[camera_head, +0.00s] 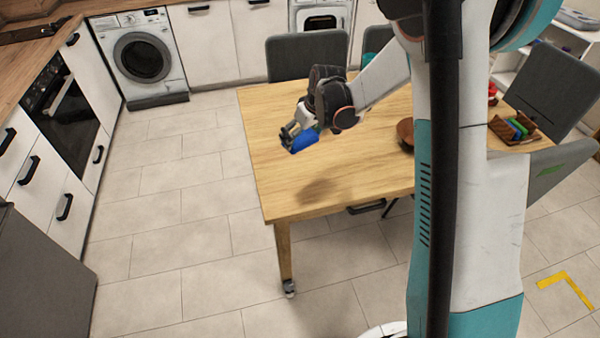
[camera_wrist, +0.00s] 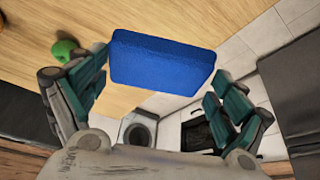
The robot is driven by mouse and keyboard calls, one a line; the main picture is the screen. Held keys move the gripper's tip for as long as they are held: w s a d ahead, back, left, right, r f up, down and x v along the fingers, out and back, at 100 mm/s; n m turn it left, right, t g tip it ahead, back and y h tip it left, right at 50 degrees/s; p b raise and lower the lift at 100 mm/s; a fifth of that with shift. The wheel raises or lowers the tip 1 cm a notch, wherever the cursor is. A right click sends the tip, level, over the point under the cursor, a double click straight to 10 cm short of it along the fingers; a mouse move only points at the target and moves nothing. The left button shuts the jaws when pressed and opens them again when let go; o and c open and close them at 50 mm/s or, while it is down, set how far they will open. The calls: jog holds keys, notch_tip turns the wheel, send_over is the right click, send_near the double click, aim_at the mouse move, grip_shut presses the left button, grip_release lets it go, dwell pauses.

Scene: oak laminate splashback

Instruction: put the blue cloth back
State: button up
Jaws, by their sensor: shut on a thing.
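The blue cloth (camera_head: 305,141) looks like a thick rectangular pad. My gripper (camera_head: 294,132) is shut on it and holds it above the left part of the wooden table (camera_head: 285,190). A shadow lies on the tabletop in front of it. In the wrist view the blue cloth (camera_wrist: 162,62) reaches out between the two teal-padded fingers of my gripper (camera_wrist: 155,85). The exact contact of the pads with the cloth is hard to make out there.
A brown bowl (camera_head: 405,131) and a brown rack (camera_head: 503,129) with coloured pieces stand toward the table's right. A green round thing (camera_wrist: 66,51) shows in the wrist view. Grey chairs (camera_head: 307,55) stand around the table. The tabletop's front left is clear.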

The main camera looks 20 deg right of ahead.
notch_tip(320, 180, down, 16)
jog(key=b, duration=0.4)
jog(key=shift+r, duration=0.15)
jog(key=o, duration=0.7)
jog(key=shift+o, duration=0.2)
